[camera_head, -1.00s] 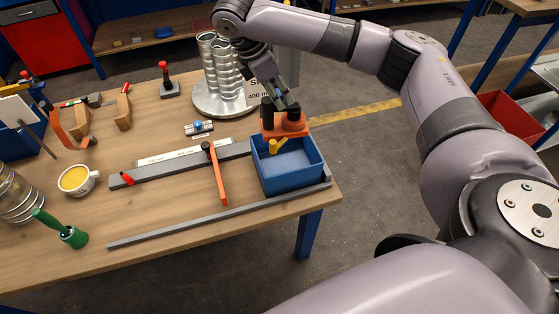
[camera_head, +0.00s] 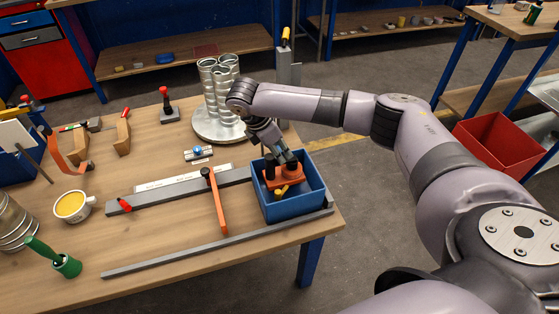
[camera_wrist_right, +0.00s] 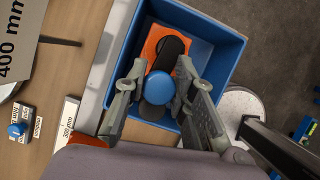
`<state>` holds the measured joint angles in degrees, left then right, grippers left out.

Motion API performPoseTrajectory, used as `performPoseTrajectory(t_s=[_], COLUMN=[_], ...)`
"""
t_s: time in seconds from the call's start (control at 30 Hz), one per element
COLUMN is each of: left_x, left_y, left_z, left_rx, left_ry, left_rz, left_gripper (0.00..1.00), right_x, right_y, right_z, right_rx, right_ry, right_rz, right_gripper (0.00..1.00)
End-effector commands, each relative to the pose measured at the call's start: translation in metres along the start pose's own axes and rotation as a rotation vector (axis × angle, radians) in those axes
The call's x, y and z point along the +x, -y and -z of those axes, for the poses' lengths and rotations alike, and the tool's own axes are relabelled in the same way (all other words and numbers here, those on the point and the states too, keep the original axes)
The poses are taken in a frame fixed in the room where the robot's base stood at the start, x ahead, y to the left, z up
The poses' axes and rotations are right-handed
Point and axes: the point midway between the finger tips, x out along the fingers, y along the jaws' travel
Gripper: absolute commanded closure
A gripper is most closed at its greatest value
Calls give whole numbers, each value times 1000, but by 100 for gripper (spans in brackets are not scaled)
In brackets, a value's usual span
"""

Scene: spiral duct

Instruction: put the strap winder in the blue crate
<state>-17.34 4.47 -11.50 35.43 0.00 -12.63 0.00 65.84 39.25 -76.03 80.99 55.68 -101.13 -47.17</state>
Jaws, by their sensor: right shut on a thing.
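The strap winder (camera_head: 286,176) is orange with a yellow handle and dark parts. It is inside the blue crate (camera_head: 293,209), which stands at the right end of the workbench. My right gripper (camera_head: 278,160) reaches down into the crate from above and is shut on the strap winder. In the right wrist view, the gripper (camera_wrist_right: 160,88) has a finger on either side of the winder's blue-topped knob (camera_wrist_right: 159,87). The orange body lies below, within the crate walls (camera_wrist_right: 207,38). Whether it touches the crate floor is hard to tell. My left gripper is not in view.
An orange-armed clamp (camera_head: 217,200) and grey rails lie left of the crate. Silver spiral ducts (camera_head: 218,90) stand on a round plate behind it. A yellow-filled cup (camera_head: 72,206) and a green-handled tool (camera_head: 62,260) are at the left. The bench's right edge is close to the crate.

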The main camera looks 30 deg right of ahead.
Motion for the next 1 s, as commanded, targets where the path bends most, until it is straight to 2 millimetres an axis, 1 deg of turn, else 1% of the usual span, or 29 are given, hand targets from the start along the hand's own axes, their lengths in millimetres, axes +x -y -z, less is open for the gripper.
performPoseTrajectory(t_s=[0.13, 0.3, 0.4, 0.77, 0.8, 1.0], left_x=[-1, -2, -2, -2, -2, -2], left_y=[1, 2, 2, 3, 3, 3], left_z=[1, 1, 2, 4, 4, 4], left_rx=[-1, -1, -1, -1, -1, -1], left_ry=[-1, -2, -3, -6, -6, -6], left_rz=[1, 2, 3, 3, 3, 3], left_gripper=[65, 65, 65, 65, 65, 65], right_x=[9, 33, 41, 44, 46, 46], right_y=[0, 0, -1, -1, 0, 0], right_z=[4, 14, 17, 19, 20, 19], right_rx=[0, 1, 1, 1, 0, 0], right_ry=[0, 0, 0, 0, 0, 0], right_rz=[-1, 1, -2, -2, -1, -1], right_gripper=[100, 100, 100, 100, 75, 62])
